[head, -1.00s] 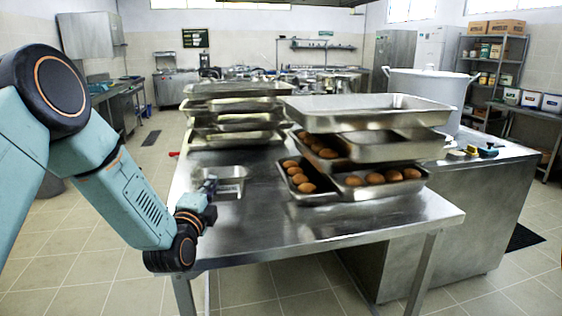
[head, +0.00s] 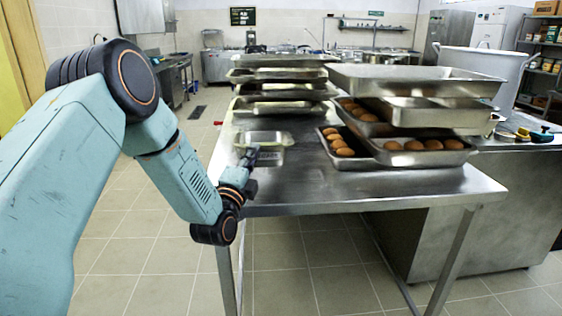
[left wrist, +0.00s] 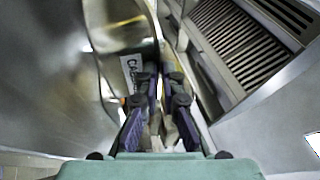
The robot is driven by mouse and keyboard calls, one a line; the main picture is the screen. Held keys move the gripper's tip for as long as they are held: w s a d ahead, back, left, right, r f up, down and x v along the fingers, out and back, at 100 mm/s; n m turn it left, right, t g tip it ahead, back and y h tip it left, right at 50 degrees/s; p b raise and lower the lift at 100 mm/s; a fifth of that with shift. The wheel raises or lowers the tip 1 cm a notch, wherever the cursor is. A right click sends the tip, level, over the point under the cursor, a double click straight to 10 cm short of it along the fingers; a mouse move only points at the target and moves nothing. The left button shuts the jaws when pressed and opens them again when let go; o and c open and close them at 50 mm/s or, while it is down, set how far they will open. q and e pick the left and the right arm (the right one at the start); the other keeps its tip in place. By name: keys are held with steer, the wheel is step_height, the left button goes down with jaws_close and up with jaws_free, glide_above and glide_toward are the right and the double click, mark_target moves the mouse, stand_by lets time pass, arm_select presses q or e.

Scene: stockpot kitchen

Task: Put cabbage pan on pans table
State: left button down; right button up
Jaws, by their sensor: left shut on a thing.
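A small shallow metal pan (head: 276,139) is at the left part of the steel table (head: 320,192), in front of the left stack of pans. I cannot tell whether it rests on the table or is held just above it. My left gripper (head: 252,156) is shut on its near edge. In the left wrist view the fingers (left wrist: 158,82) are close together beside a white label (left wrist: 131,72) whose visible letters begin "CA"; the rest is hidden. The right gripper is not in view.
A stack of metal pans (head: 282,77) stands at the table's back left. Several trays, some with brown eggs (head: 338,143), are stacked on the right. A large pot (head: 480,75) stands behind. The table's front strip is bare, and tiled floor is open at left.

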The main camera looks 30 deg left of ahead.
mark_target(261, 167)
arm_select(q)
steer(key=f, duration=0.1)
steer(key=w+f, duration=0.1)
steer(key=f, duration=0.1)
steer(key=shift+b, duration=0.35)
steer(key=shift+s+d+f, duration=0.1)
steer(key=shift+f, duration=0.1)
steer(key=shift+s, duration=0.15)
steer(key=shift+s+f, duration=0.15)
steer(key=shift+f, duration=0.1)
steer(key=f, duration=0.1)
steer(key=f+b, duration=0.1)
steer(key=f, duration=0.1)
steer(key=shift+w+f, duration=0.2)
steer(key=shift+w, duration=0.05)
steer(key=c, duration=1.8)
jaws_free()
steer(key=shift+s+r, duration=0.1)
steer(key=shift+s, duration=0.2)
steer(key=shift+o, duration=1.4)
steer(key=shift+w, duration=0.2)
